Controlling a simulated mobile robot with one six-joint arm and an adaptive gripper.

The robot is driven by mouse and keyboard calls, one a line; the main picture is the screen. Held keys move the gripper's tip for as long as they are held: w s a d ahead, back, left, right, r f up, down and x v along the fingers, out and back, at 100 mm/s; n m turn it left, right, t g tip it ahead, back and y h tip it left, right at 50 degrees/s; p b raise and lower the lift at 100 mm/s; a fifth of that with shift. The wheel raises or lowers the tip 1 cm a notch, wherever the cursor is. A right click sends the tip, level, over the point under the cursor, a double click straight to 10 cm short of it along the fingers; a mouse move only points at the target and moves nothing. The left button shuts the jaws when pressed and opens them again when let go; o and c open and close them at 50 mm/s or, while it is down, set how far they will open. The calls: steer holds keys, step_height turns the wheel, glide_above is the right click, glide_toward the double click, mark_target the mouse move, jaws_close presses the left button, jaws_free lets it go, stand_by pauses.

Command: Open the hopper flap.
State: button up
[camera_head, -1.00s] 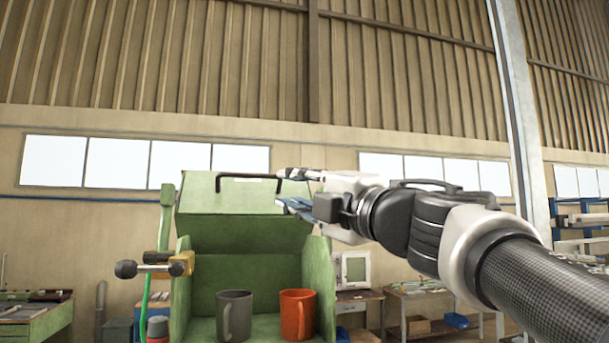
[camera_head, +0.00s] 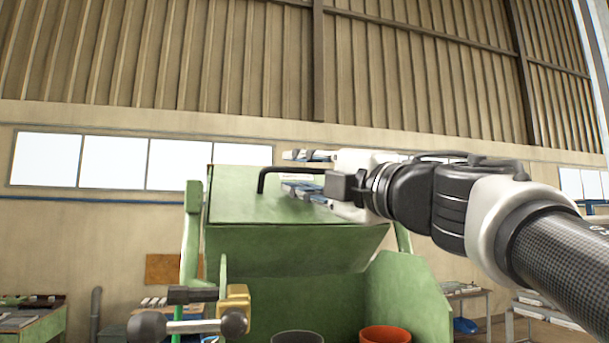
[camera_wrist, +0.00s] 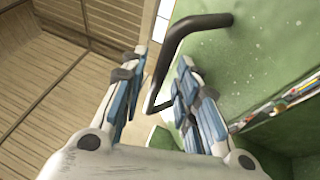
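The hopper flap (camera_head: 240,208) is the sloping green panel on top of the green hopper (camera_head: 415,300). It bears a black bar handle (camera_head: 262,181), which also shows in the wrist view (camera_wrist: 172,48). My gripper (camera_head: 303,172) is at the handle with its fingers apart, one above the bar and one below it. In the wrist view the bar's free-looking end lies between my blue-padded fingers (camera_wrist: 157,95), with gaps visible on both sides. Part of the handle is hidden behind my gripper in the head view.
A grey mug (camera_head: 297,337) and an orange mug (camera_head: 385,334) stand inside the hopper's open front. A clamp with dark knobs and a brass block (camera_head: 236,302) juts out at the front left. Benches stand behind on both sides.

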steer(key=shift+s+d+r, duration=0.15)
steer(key=shift+c, duration=0.6)
jaws_close()
